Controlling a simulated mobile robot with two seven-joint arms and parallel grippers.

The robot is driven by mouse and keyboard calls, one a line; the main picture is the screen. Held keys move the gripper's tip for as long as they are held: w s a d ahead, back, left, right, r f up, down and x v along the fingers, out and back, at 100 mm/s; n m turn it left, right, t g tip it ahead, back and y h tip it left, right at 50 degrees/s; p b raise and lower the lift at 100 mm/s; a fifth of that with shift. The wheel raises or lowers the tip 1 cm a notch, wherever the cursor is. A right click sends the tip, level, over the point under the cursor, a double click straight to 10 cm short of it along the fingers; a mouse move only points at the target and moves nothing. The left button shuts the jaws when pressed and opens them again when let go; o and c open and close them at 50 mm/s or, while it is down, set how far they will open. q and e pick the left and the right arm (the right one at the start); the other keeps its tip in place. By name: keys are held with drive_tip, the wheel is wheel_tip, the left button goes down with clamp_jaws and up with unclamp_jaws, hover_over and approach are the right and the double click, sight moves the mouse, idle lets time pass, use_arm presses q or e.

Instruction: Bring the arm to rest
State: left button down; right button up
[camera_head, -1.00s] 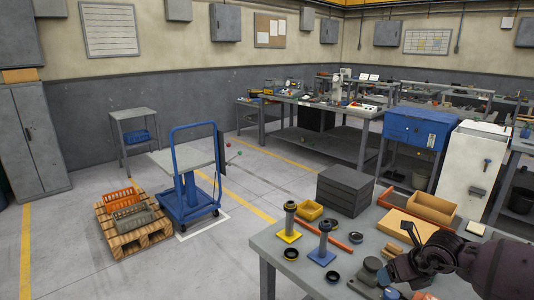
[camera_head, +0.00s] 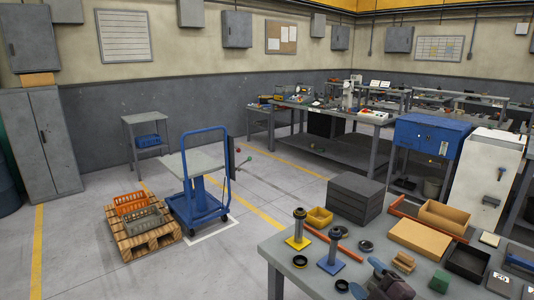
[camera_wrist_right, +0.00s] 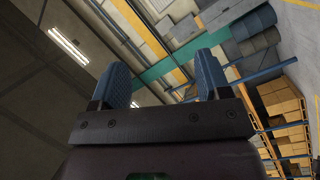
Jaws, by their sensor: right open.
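My right gripper (camera_head: 350,288) shows at the bottom edge of the head view, over the near part of the workbench (camera_head: 285,262). Its two blue fingers are apart with nothing between them. In the right wrist view the blue fingers (camera_wrist_right: 163,85) stand open against the ceiling beams and high shelving, so the wrist camera faces upward and away from the bench. Most of my right arm is outside the head view. My left gripper is in neither view.
On the bench stand a yellow-based post (camera_head: 298,232) and a blue-based post (camera_head: 333,252), close to the gripper. Dark rings, a tan board (camera_head: 420,237), open trays and a dark grey box (camera_head: 355,197) lie beyond. Open floor (camera_head: 262,190) lies left of the bench.

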drive_tip(key=s+d+f+m+g+h, duration=0.2)
drive_tip(key=s+f+m+h, duration=0.1)
drive_tip(key=s+f+m, duration=0.4)
drive_tip(key=s+d+f+m+g+h, duration=0.3)
drive_tip(key=s+f+m, duration=0.5)
drive_tip(key=s+f, duration=0.6)
drive_tip(key=s+h, duration=0.1)
drive_tip(key=s, duration=0.1)
drive_tip(key=shift+s, duration=0.3)
